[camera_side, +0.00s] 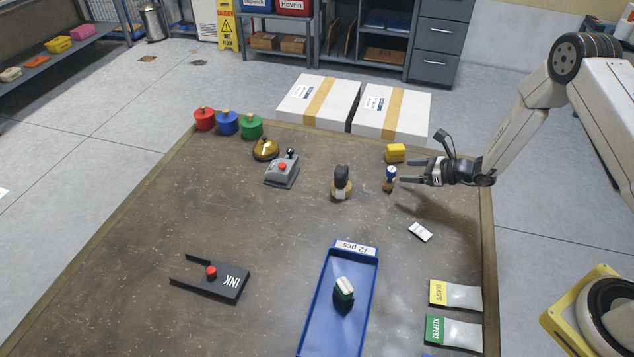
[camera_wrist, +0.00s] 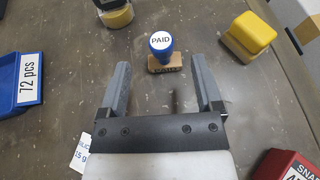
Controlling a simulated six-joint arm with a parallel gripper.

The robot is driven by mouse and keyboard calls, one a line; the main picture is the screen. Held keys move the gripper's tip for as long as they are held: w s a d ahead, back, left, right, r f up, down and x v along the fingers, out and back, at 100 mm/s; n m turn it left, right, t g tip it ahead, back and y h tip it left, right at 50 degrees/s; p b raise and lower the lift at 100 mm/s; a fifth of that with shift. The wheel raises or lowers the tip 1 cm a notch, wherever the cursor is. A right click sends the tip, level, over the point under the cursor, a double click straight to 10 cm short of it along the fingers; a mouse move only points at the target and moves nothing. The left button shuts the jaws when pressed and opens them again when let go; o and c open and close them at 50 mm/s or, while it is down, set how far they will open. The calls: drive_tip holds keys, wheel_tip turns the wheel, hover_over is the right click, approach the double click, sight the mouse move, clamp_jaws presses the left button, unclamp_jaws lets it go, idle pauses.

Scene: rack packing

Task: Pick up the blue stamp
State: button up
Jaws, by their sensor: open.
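The blue stamp (camera_side: 390,176) stands upright on the table, with a blue knob and a brown wooden base. In the wrist view the blue stamp (camera_wrist: 161,44) shows a white "PAID" label on its round top. My gripper (camera_side: 408,171) is open and just to the right of the stamp in the side view. In the wrist view my gripper (camera_wrist: 158,75) has its two fingers apart, with the stamp just beyond the tips and roughly centred between them. Nothing is held.
A yellow block (camera_side: 395,153) stands close behind the stamp, and a black-handled stamp (camera_side: 342,184) stands to its left. A blue tray (camera_side: 312,318) holds a dark stamp with a green-and-white top. A white card (camera_side: 420,231) lies nearby. The table's middle is clear.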

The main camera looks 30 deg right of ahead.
sight(392, 169)
drive_tip(key=shift+x, duration=1.2)
drive_tip(key=shift+x, duration=2.6)
clamp_jaws()
drive_tip(key=shift+d, duration=0.1)
drive_tip(key=shift+r, duration=0.15)
